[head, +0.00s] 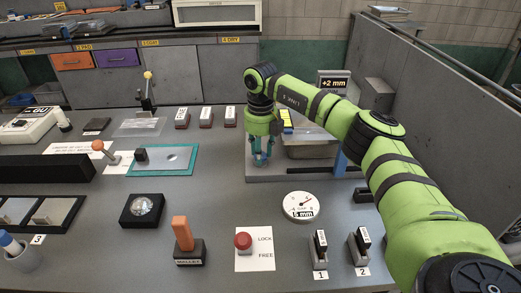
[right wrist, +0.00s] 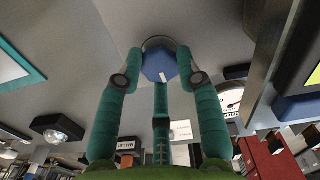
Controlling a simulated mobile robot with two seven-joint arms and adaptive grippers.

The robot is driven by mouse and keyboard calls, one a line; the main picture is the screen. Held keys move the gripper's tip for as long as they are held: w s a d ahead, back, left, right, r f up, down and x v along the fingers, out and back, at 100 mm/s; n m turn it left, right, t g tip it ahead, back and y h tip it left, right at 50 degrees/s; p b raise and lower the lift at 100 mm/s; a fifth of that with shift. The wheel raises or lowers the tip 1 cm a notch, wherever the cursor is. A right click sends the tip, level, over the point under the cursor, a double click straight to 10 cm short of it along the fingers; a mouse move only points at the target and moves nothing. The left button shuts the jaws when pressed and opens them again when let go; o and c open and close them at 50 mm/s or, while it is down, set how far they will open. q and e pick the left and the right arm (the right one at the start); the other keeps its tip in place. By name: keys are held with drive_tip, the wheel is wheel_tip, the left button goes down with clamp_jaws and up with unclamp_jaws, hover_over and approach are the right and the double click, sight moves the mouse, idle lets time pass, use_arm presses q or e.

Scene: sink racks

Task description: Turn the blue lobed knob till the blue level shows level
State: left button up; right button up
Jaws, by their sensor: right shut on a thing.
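The blue knob (right wrist: 160,65) shows in the right wrist view between the fingers of my right gripper (right wrist: 160,75), with a white mark on its face. The fingers are closed around its sides. In the head view my right gripper (head: 262,158) points down at the left end of a grey base, and its fingers mostly hide the knob. A yellow piece with blue beside it (head: 287,120) stands just right of the gripper; I cannot tell whether it is the level or read it. A display (head: 334,83) behind reads +2 mm. My left gripper is out of view.
A round white dial (head: 300,206) lies in front of the base. A blue post (head: 340,160) stands right of the gripper. A grey partition (head: 440,110) bounds the right side.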

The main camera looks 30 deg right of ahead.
drive_tip(key=n+p, duration=0.1)
drive_tip(key=n, duration=0.4)
drive_tip(key=shift+s, duration=0.1)
drive_tip(key=n, duration=0.5)
drive_tip(key=shift+f+n+p, duration=0.1)
drive_tip(key=shift+n+p, duration=0.2)
drive_tip(key=shift+p, duration=0.05)
drive_tip(key=n, duration=1)
drive_tip(key=shift+s+f+n, duration=0.1)
drive_tip(key=shift+n, duration=0.3)
drive_tip(key=o, duration=0.9)
drive_tip(key=shift+o, duration=1.3)
drive_tip(key=shift+d, duration=0.1)
